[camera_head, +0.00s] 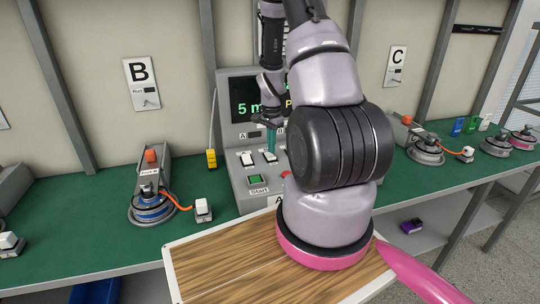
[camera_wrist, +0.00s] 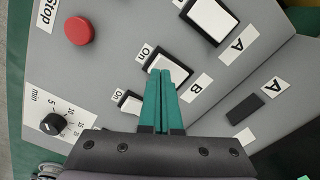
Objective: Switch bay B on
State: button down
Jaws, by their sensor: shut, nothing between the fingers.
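The grey control console (camera_head: 240,100) stands on the green bench behind my arm. In the wrist view its face carries a row of white rocker switches with "On" labels. The bay B switch (camera_wrist: 167,63) is beside the label B (camera_wrist: 195,88). The bay A switch (camera_wrist: 212,17) is above it to the right, and another white switch (camera_wrist: 131,102) is below left. My gripper (camera_wrist: 170,72) has its teal fingers shut together, with tips over the lower part of the bay B switch. I cannot tell whether they touch it. My gripper (camera_head: 271,145) points down at the console in the head view.
A red Stop button (camera_wrist: 79,30) and a minute dial (camera_wrist: 53,123) are on the panel. A green Start button (camera_head: 256,180) is low on the console. The bay B sign (camera_head: 142,82) hangs above a blue-ringed motor (camera_head: 152,208). A wooden board (camera_head: 220,265) lies in front.

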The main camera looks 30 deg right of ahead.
aim_at(271, 156)
jog(key=shift+f, duration=0.95)
dwell(0.5)
jog(key=shift+r, duration=3.55)
